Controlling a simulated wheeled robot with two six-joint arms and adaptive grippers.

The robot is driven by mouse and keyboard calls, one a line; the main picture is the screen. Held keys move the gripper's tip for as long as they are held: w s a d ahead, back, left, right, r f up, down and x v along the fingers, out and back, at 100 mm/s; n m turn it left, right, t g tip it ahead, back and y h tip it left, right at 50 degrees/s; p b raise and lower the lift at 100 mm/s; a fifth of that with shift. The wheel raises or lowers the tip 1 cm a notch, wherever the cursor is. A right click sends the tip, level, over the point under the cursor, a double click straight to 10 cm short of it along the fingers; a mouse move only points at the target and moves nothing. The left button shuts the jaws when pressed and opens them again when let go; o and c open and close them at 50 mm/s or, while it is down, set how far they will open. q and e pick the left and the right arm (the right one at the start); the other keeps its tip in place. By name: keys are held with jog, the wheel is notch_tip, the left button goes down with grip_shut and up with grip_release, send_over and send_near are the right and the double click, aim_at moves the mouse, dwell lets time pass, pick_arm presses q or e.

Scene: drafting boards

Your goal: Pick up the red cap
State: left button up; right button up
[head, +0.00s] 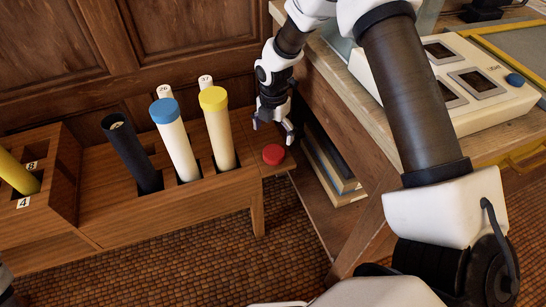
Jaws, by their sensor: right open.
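The red cap (273,154) lies on a small wooden ledge at the right end of the tube rack (226,188). My right gripper (272,133) points down just above and behind the cap, with its fingers apart and nothing between them. From this view I cannot tell whether a finger touches the cap.
In the rack stand a black tube (130,150), a blue-capped tube (175,138) and a yellow-capped tube (218,127). A wooden desk (338,83) with a white panel box (470,100) is close on the right. Wood panelling stands behind.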

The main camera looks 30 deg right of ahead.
aim_at(274, 152)
jog(key=shift+d+f, duration=0.1)
jog(key=shift+f, duration=0.4)
jog(key=f+b, duration=0.1)
jog(key=f, duration=0.2)
jog(key=f+b, duration=0.1)
jog(key=f, duration=0.2)
jog(key=shift+s+a+f+b, duration=0.2)
jog(key=shift+f+b, duration=0.05)
jog(key=shift+b, duration=0.15)
jog(key=shift+r, duration=0.1)
jog(key=shift+c, duration=0.7)
jog(key=shift+s, duration=0.1)
jog(key=c, duration=0.7)
